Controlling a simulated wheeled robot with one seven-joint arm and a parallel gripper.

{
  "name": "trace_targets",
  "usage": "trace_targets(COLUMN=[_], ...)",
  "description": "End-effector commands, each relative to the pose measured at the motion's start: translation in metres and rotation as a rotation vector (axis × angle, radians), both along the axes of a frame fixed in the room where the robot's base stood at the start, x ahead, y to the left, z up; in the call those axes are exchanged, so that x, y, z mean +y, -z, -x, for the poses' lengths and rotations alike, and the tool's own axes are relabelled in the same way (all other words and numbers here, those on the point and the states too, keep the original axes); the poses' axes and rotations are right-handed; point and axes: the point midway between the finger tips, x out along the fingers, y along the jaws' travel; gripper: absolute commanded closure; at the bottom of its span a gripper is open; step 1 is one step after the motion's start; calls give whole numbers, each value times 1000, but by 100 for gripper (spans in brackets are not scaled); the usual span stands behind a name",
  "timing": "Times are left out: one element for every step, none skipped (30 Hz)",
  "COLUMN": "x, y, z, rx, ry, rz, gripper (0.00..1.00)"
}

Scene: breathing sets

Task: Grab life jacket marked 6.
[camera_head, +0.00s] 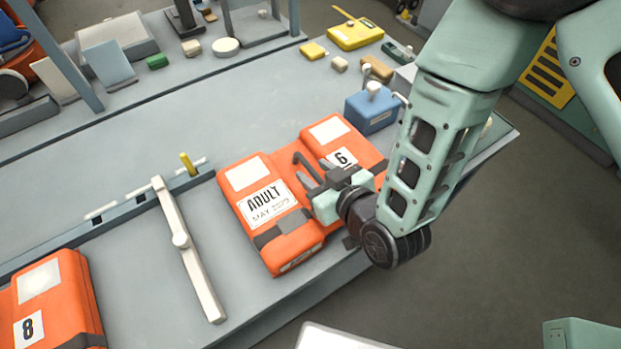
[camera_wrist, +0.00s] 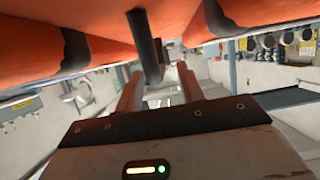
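The life jacket marked 6 (camera_head: 345,140) is orange, with a white "6" label on its right half and "ADULT" on its left half (camera_head: 262,175). It lies on the grey table near the front edge. My gripper (camera_head: 312,178) is over the middle of the jacket, by a dark handle (camera_head: 304,160). In the wrist view the jacket's orange underside (camera_wrist: 60,35) fills the top. The dark handle (camera_wrist: 147,45) hangs between my two fingers (camera_wrist: 160,88), which stand apart. I cannot tell whether either finger touches it.
Another orange life jacket, marked 8 (camera_head: 45,295), lies at the lower left. A pale bar (camera_head: 188,250) lies between the jackets. A blue box (camera_head: 372,110) stands just behind jacket 6, and a yellow case (camera_head: 355,35) farther back. The table's middle (camera_head: 150,140) is clear.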

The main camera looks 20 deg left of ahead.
Motion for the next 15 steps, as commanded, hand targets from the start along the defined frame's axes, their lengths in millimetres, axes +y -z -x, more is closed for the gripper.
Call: trace_targets(x=[5, 8, 12, 14, 15, 17, 17, 18, 18, 18, 18, 18, 18, 18, 18], y=[0, 2, 4, 5, 7, 8, 9, 9, 10, 10, 10, 10, 10, 10, 10], z=[-4, -6, -9, -11, -12, -13, -14, -15, -15, -15, -15, -15, -15, -15, -15], rx=[1, 0, -1, -1, 0, 1, 0, 0, 0, 0, 0, 0, 0, 0, 0], ry=[0, 0, 0, 0, 0, -1, 0, 0, 0, -1, -1, -1, 0, 0, 0], rz=[1, 0, -1, -1, 0, 1, 0, 0, 0, 0, 0, 0, 0, 0, 0], gripper=[62, 62, 62, 62, 62, 62, 62, 62, 62, 62, 62, 62, 62, 62, 73])
